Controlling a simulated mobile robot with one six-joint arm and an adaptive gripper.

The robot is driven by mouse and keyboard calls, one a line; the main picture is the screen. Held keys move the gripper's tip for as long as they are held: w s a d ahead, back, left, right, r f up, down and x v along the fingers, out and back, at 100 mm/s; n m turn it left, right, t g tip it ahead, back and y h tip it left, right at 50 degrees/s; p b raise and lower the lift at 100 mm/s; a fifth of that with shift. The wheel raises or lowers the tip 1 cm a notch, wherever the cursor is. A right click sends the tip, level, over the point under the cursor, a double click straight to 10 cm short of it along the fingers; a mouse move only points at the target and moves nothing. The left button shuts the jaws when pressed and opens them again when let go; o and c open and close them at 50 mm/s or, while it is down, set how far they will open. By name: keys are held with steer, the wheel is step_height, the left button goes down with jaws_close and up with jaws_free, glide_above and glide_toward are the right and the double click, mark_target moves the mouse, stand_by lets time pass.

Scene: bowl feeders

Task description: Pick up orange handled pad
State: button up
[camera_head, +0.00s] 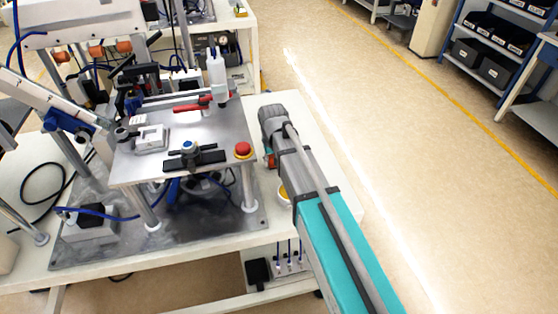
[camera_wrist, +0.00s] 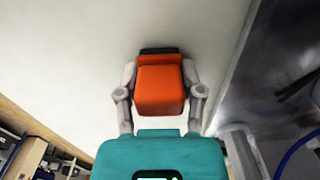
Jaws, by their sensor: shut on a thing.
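The orange handled pad (camera_wrist: 160,84) shows in the wrist view as an orange block with a dark strip at its far end. My gripper (camera_wrist: 160,92) has a grey finger on each side of the orange handle and is shut on it. The pad's dark part is mostly hidden behind the handle. In the head view my arm hides most of the gripper, and only a small orange bit (camera_head: 271,160) shows beside it. Whether the pad touches the white tabletop cannot be told.
A metal fixture plate (camera_head: 125,170) on posts stands left of my arm, with a red button (camera_head: 243,149) near its right corner. A yellow round item (camera_head: 283,192) sits close beside my arm. The white tabletop (camera_head: 290,112) is clear behind. Open floor lies to the right.

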steer(key=shift+r+p, duration=4.85)
steer(key=shift+r, duration=0.1)
steer(key=o, duration=0.5)
steer(key=c, duration=0.4)
